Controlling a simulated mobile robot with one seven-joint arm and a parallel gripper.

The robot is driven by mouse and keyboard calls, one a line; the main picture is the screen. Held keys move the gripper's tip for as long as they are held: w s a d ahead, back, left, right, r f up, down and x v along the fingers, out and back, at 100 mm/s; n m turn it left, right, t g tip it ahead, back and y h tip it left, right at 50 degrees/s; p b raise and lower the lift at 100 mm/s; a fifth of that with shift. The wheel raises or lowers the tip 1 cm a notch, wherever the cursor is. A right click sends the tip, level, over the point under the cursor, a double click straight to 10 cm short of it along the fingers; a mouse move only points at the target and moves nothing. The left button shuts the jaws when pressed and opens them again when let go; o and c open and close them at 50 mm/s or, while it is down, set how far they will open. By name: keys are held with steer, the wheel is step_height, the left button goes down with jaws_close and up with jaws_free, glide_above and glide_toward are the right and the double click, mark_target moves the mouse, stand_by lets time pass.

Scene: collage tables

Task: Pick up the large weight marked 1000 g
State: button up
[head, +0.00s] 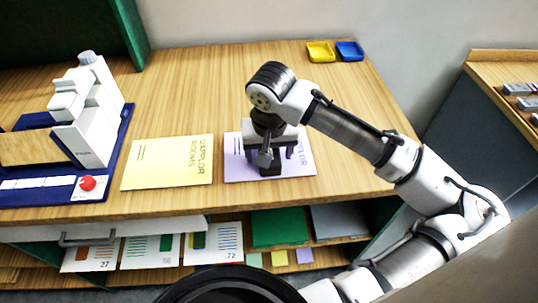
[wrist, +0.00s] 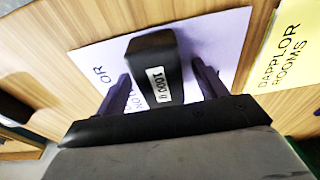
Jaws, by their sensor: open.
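The large weight (wrist: 150,55) is a black block with a white label reading 1000 g, seen in the wrist view. It stands on a lilac sheet (wrist: 210,40) with printed words. My gripper (wrist: 160,90) is open, with one finger on each side of the weight and gaps visible. In the head view my gripper (head: 269,155) points down over the lilac sheet (head: 300,168). There the arm and gripper largely hide the weight.
A yellow sheet (head: 168,163) lies left of the lilac one. A white device on a blue base (head: 118,150) stands at the table's left. Yellow (head: 320,52) and blue (head: 350,51) trays sit at the back. Shelves with papers (head: 210,243) are below the front edge.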

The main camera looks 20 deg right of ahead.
steer(key=shift+f, duration=0.1)
stand_by(0.3)
jaws_close()
stand_by(0.4)
